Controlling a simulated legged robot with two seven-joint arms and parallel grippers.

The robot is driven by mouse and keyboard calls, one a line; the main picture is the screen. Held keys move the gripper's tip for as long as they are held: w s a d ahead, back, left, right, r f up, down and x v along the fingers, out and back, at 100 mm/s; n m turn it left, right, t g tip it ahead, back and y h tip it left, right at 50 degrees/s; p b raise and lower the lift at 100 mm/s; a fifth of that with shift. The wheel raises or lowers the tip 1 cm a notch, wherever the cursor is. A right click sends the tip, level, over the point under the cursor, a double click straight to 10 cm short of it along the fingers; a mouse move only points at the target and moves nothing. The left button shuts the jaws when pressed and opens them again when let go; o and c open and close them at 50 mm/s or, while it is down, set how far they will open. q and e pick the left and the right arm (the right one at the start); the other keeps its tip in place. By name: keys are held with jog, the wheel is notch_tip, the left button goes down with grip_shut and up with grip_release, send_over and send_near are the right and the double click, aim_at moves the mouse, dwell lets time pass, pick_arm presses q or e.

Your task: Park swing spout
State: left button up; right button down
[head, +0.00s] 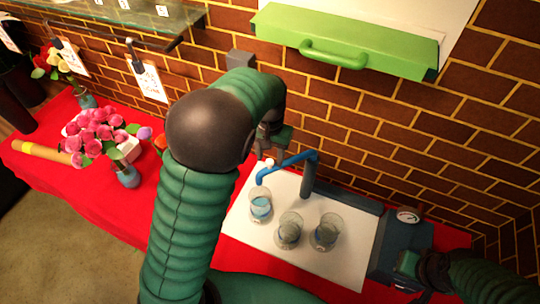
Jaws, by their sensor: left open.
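The blue swing spout (289,161) reaches left from the top of a dark upright post (308,182). Its bent tip hangs near the left beaker (260,206), which holds some blue liquid. A small pale knob shows by the spout near its tip. My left gripper (270,150) is open, just behind and above the spout; I cannot tell if it touches it. My own arm hides part of this gripper. My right gripper (408,268) is at the lower right by the grey gauge box, and its jaws do not show clearly.
Two more beakers (289,231) (325,232) stand on the white mat (345,268). A grey box with a gauge (408,215) stands to the right. Pink flowers (97,132) in a vase are on the red table at left. A green handled drawer front (345,42) juts from the brick wall above.

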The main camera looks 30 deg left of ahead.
pick_arm(q)
jog(key=shift+f, duration=0.6)
grip_shut()
jog(key=shift+r, duration=0.1)
dwell(0.9)
